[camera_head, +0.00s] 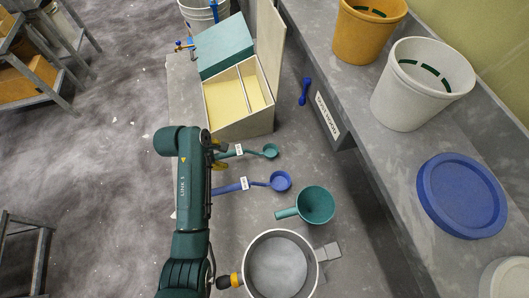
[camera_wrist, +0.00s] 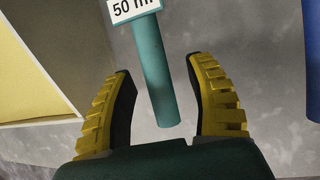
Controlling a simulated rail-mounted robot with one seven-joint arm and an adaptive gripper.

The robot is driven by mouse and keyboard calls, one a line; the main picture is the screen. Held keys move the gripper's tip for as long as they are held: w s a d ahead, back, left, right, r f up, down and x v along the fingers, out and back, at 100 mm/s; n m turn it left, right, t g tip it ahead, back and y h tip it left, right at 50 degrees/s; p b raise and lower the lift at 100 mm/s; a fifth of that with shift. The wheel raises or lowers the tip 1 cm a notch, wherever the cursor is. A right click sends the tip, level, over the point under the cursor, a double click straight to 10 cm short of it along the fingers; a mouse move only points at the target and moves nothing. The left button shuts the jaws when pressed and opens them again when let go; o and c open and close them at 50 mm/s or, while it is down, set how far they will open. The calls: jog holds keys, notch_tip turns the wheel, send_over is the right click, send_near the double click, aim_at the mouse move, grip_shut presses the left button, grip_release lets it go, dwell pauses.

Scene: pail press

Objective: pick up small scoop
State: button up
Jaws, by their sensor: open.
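The small scoop is teal, with a round bowl (camera_head: 269,151) and a white tag; it lies on the grey bench in the head view. In the wrist view its teal handle (camera_wrist: 158,75), with a tag reading "50 m…", points toward my gripper (camera_wrist: 162,80). My gripper is open, with one yellow finger on each side of the handle's end and visible gaps to both. In the head view my gripper (camera_head: 219,155) is at the handle end, partly hidden by my arm. The scoop's bowl is out of the wrist view.
A larger blue scoop (camera_head: 280,181) lies close by on the nearer side. A wooden box (camera_head: 245,128) with yellow inside stands just beyond. A teal funnel-like cup (camera_head: 317,205) and a metal pot (camera_head: 250,240) are nearer. A raised shelf (camera_head: 400,170) with pails runs along the right.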

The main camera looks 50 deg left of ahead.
grip_shut()
jog(key=shift+r, duration=0.15)
notch_tip(320, 180, up, 10)
jog(key=shift+f+p, duration=0.1)
jog(key=shift+p, duration=0.65)
